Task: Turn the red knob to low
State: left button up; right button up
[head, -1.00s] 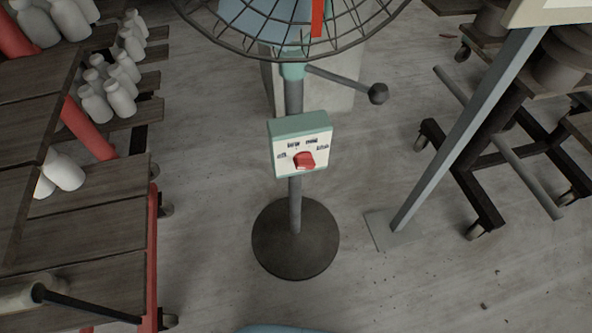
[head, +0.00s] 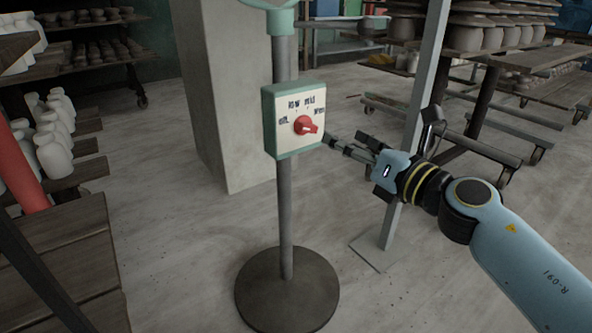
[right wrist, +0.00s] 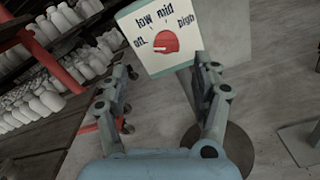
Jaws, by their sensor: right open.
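The red knob (head: 303,124) sits on the cream face of a green-edged control box (head: 285,148) on a grey post. Labels reading off, low, mid and high arc over it. In the head view its raised grip juts right, below the high label; the exact setting is unclear. The knob also shows in the right wrist view (right wrist: 166,42). My right gripper (head: 346,139) is open and empty, to the right of the box and apart from the knob. In the right wrist view its fingers (right wrist: 153,73) spread below the box. My left gripper is out of view.
A round dark base (head: 287,295) carries the post. A slanted grey pole (head: 412,130) stands behind my right gripper. A concrete pillar (head: 225,100) is behind the box. Shelves with white bottles (head: 55,150) are at left; floor around the base is clear.

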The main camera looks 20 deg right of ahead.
aim_at(311, 128)
jog(key=x, duration=0.3)
jog(key=f+b+x, duration=0.1)
jog(key=x, duration=0.3)
jog(key=f+b+x, duration=0.1)
jog(key=x, duration=0.2)
jog(key=shift+w+d, duration=0.15)
jog(key=shift+w, duration=0.1)
jog(key=shift+w+r, duration=0.15)
jog(key=shift+w, duration=0.3)
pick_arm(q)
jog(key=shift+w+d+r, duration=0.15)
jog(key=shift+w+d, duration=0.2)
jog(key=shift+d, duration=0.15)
pick_arm(e)
jog(key=c, duration=1.2)
